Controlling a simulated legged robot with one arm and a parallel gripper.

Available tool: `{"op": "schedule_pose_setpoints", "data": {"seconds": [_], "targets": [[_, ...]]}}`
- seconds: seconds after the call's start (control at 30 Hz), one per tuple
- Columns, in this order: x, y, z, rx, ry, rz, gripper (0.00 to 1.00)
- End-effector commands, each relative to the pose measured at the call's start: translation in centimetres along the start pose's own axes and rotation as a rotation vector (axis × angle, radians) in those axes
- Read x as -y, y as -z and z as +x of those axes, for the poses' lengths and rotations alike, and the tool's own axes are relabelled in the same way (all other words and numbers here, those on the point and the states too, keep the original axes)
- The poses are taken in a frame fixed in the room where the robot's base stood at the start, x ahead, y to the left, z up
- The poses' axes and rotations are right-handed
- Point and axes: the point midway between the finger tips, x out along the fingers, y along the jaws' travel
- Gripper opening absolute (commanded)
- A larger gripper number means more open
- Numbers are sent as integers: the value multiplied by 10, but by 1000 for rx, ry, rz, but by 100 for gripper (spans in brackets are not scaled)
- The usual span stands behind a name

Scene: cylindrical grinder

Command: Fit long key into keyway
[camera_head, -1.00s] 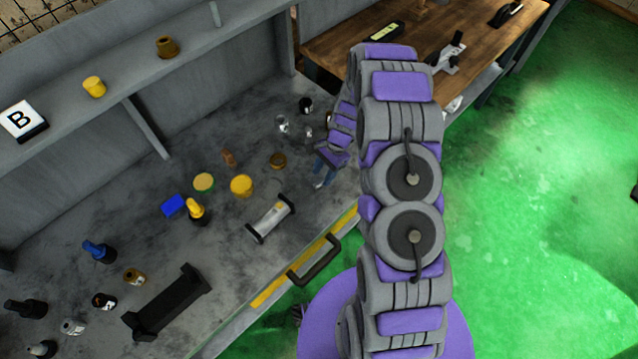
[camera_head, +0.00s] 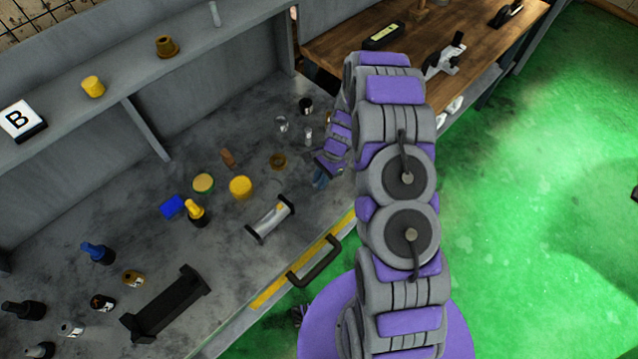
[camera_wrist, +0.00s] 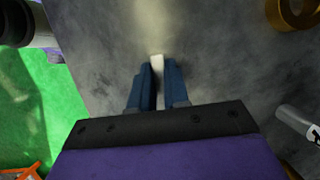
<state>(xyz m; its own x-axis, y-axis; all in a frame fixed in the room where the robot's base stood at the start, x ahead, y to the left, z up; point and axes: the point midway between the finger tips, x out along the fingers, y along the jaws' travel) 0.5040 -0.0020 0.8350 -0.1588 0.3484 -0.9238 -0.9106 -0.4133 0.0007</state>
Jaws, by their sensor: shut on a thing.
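My gripper (camera_wrist: 157,68) points down at the grey bench top, its two blue fingers close together. A pale, light-coloured piece shows between the fingertips; it looks like the long key (camera_wrist: 156,61), mostly hidden by the fingers. In the head view my gripper (camera_head: 320,178) is over the right part of the bench, and the key cannot be made out there. A silver cylinder (camera_head: 268,221) with dark end supports lies on the bench, left of and nearer than my gripper. A keyway cannot be clearly made out.
A brass ring (camera_head: 278,161) stands near my gripper. A yellow cylinder (camera_head: 240,187), blue block (camera_head: 172,207) and several bottles stand further left. A black cradle (camera_head: 166,303) is at the front left. A black handle (camera_head: 315,262) sticks out at the bench's front edge.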

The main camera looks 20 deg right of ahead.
Motion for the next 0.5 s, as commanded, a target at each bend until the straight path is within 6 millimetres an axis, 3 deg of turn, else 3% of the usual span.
{"op": "schedule_pose_setpoints", "data": {"seconds": [0.5], "targets": [[0, -3, -7, 0, 1, 0, 0]]}}
